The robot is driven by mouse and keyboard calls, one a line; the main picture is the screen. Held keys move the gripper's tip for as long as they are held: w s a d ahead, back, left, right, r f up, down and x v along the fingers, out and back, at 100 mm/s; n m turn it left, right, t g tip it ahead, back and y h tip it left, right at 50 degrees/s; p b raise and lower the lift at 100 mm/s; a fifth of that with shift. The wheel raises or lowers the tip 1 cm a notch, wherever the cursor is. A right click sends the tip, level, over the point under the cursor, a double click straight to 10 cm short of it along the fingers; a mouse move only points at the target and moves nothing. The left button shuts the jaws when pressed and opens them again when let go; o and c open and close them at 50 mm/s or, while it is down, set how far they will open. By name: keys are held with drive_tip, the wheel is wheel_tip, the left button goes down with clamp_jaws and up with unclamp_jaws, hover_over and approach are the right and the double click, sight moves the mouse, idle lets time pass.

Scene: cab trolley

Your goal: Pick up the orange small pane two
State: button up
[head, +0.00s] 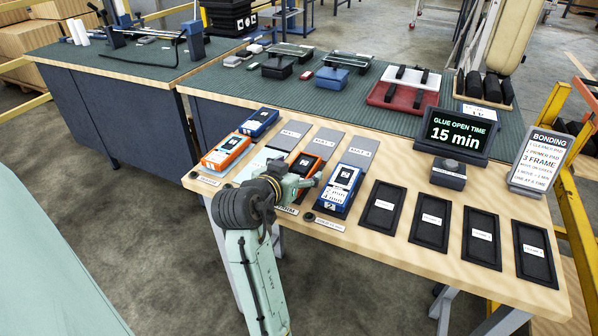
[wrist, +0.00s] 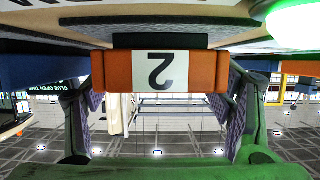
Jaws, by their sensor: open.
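The orange small pane two (head: 305,165) lies on the wooden bench edge in the head view, partly hidden behind my gripper (head: 300,184). In the wrist view, its orange end (wrist: 118,71) carries a white label with an upside-down "2". My gripper (wrist: 161,98) is open in the wrist view, with one patterned finger pad on each side of the orange end. Whether the pads touch it I cannot tell.
Another orange unit (head: 226,152) lies to the left, and a blue unit (head: 340,188) lies close on the right. Grey plates (head: 328,140) are behind. Black trays (head: 384,206) line the bench to the right. A display (head: 457,133) stands further back.

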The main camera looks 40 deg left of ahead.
drive_tip(key=shift+c, duration=0.6)
drive_tip(key=c, duration=1.2)
drive_tip(key=shift+c, duration=0.4)
drive_tip(key=shift+r, duration=0.15)
